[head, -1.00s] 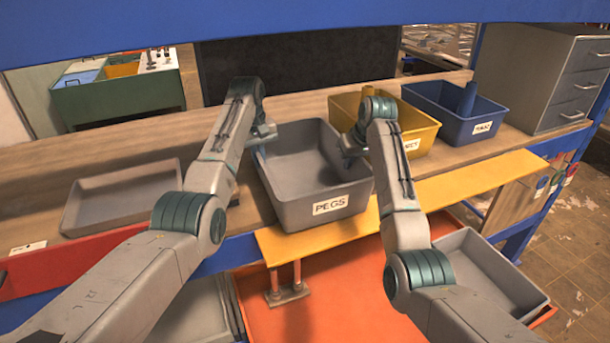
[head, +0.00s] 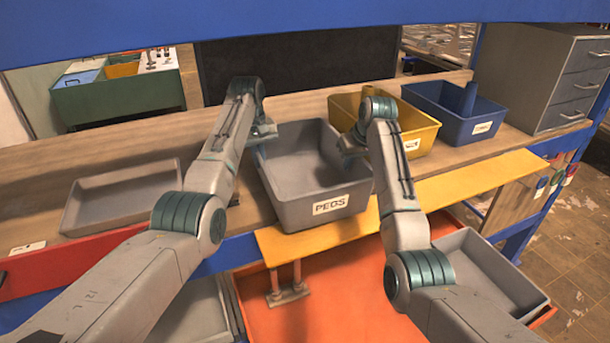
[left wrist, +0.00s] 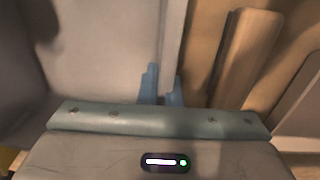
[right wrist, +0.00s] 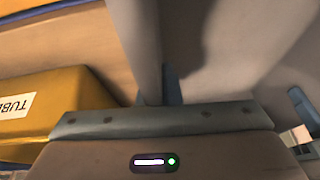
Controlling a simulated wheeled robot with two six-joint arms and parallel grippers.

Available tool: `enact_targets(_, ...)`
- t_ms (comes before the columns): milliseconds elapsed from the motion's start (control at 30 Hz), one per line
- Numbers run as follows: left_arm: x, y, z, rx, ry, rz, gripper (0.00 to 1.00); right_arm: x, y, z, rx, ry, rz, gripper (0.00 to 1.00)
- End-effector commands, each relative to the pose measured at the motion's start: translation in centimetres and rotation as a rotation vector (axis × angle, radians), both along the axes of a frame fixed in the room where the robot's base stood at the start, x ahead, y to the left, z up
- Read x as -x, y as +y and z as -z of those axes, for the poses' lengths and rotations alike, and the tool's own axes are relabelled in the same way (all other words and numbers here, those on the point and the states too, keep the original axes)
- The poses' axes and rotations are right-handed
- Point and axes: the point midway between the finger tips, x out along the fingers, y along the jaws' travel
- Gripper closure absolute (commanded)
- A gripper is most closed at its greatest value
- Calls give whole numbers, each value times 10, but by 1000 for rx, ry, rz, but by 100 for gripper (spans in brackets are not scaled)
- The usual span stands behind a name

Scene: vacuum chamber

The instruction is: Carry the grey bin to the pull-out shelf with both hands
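The grey bin (head: 329,207) labelled PEGS sits upright at the front of the wooden bench, its front end beside the yellow board (head: 440,195). My left gripper (head: 259,150) is at its left wall; in the left wrist view its blue fingertips (left wrist: 162,88) straddle that wall closely. My right gripper (head: 348,150) is at the right wall; in the right wrist view its fingers (right wrist: 158,88) close around it, partly hidden. An orange surface (head: 335,310) lies lower, in front of the bench. I cannot tell which of these is the pull-out shelf.
A yellow bin (head: 421,140) and a blue bin (head: 455,117) stand right of the grey bin. A shallow grey tray (head: 120,197) lies to the left. Another grey bin (head: 515,290) sits low at the right. A blue beam (head: 300,28) crosses overhead.

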Motion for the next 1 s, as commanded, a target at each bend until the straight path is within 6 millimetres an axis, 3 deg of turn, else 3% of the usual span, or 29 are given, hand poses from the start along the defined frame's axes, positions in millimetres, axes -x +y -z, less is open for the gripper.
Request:
enact_targets(267, -1, 1, -11, 0, -3, -1, 100, 0, 0, -11, 0, -1, 0, 100)
enact_targets(700, 0, 1, -48, 0, -2, -1, 100, 0, -1, -48, 0, -1, 0, 100)
enact_targets(1000, 0, 1, -51, 0, -2, -1, 100, 0, -1, -51, 1, 0, 0, 100)
